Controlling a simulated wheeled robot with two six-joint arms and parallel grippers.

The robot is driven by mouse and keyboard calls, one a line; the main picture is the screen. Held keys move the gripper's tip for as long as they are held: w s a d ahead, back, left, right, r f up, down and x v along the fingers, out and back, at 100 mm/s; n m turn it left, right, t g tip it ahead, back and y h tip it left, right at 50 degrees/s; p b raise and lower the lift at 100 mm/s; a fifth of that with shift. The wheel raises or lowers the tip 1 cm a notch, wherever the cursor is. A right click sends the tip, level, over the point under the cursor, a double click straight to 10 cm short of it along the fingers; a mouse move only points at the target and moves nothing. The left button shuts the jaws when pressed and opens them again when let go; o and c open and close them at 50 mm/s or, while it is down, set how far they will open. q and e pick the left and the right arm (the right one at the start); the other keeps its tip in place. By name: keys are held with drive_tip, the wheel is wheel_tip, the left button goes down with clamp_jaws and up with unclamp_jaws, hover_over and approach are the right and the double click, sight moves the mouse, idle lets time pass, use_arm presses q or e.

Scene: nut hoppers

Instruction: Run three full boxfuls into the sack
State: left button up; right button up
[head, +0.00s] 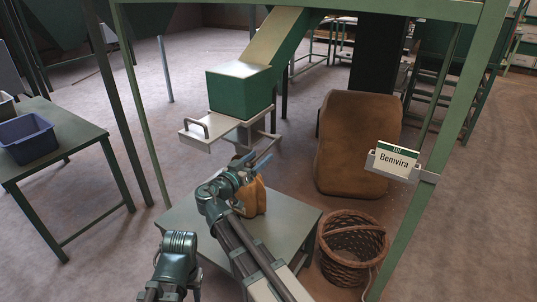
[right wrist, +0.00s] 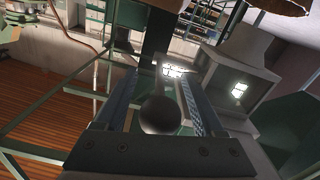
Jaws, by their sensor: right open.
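The green box (head: 240,92) sits at the foot of the sloping chute (head: 274,38). A pale slide plate with a grey handle (head: 193,126) sticks out on its left. An orange-tan sack (head: 255,198) stands on the low table (head: 292,222) below the box, partly hidden by my right arm. My right gripper (head: 251,164) is open, beneath the box and just above the sack. In the right wrist view, a dark round knob (right wrist: 160,115) on a rod lies between its spread fingers (right wrist: 154,82); I cannot tell whether they touch it.
A wicker basket (head: 352,254) stands right of the table. A large brown sack (head: 357,145) stands behind it. A sign reading "Bemvira" (head: 397,160) is fixed on the green frame post. A blue bin (head: 27,138) stands on the left table (head: 66,165). Floor between the tables is clear.

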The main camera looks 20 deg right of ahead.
drive_tip(key=shift+w+d, duration=0.1)
clamp_jaws()
idle(0.3)
idle(1.1)
